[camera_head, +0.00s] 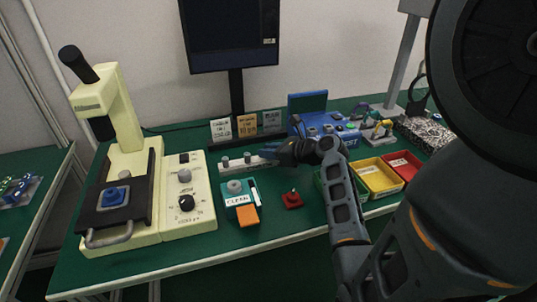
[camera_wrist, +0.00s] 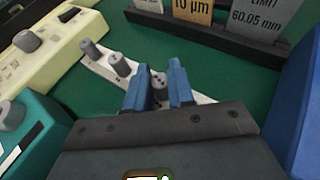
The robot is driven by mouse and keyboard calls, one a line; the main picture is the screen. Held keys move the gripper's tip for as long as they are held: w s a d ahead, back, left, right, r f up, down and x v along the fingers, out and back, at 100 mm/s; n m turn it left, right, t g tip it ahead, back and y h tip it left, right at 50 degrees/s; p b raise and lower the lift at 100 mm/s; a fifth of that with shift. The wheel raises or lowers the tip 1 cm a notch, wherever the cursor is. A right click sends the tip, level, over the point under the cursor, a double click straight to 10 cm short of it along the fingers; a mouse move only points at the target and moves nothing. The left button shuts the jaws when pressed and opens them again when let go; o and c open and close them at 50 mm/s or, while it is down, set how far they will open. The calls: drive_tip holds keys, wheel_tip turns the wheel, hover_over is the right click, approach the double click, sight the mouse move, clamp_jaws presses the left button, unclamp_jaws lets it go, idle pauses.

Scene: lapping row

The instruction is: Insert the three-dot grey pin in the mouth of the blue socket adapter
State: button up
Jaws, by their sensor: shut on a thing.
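My gripper (camera_wrist: 162,72) has its two blue fingers shut on a grey pin (camera_wrist: 158,83) with small dark dots on its top. The pin is at the right part of a white rack (camera_wrist: 98,68); I cannot tell whether it is still seated or lifted. Two other grey pins, a left one (camera_wrist: 91,49) and a middle one (camera_wrist: 119,66), stand upright in the rack. In the head view my gripper (camera_head: 269,153) is at the right end of the rack (camera_head: 232,167). The blue socket adapter (camera_head: 115,196) sits on the dark plate of the cream machine at the left, well away from my gripper.
A teal box (camera_head: 241,204) with a grey knob and an orange block (camera_head: 247,216) stand in front of the rack. A red piece (camera_head: 292,199) lies to their right. Label cards (camera_head: 247,126) stand behind the rack. Yellow (camera_head: 377,178) and red (camera_head: 403,165) bins are at the right.

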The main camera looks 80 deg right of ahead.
clamp_jaws()
